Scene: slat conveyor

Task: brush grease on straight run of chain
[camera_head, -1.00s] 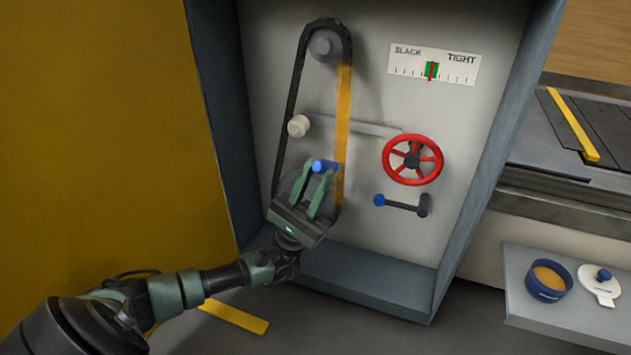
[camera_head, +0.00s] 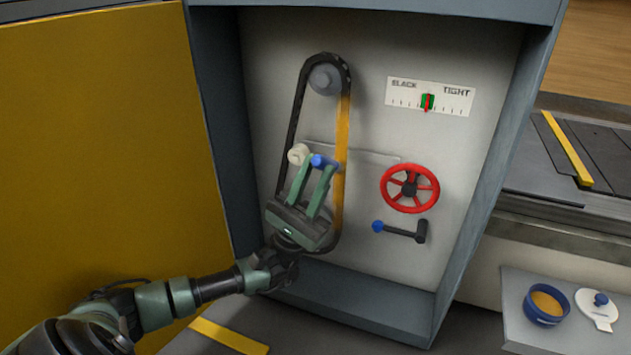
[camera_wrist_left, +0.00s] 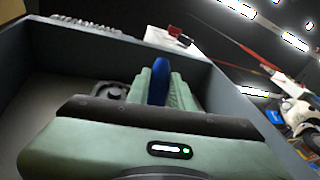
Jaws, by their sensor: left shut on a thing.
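My left gripper (camera_head: 318,172) is shut on a blue-handled brush (camera_head: 321,161), in front of the lower half of the chain loop. The blue handle also shows between the fingers in the left wrist view (camera_wrist_left: 159,82). The brush's bristles cannot be made out; its end lies at or near the chain's right run. The dark chain (camera_head: 293,125) loops over a grey sprocket (camera_head: 325,79) at the top. Its right straight run (camera_head: 343,125) is amber along most of its length. My gripper hides part of the loop's lower end. My right gripper is not in view.
A cream roller (camera_head: 298,154) sits just left of the brush. A red handwheel (camera_head: 410,188), a blue-knobbed crank (camera_head: 401,231) and a tension gauge (camera_head: 429,97) are to the right. A blue tub (camera_head: 546,305) and its lid (camera_head: 597,309) rest on a shelf. Cabinet walls enclose the panel.

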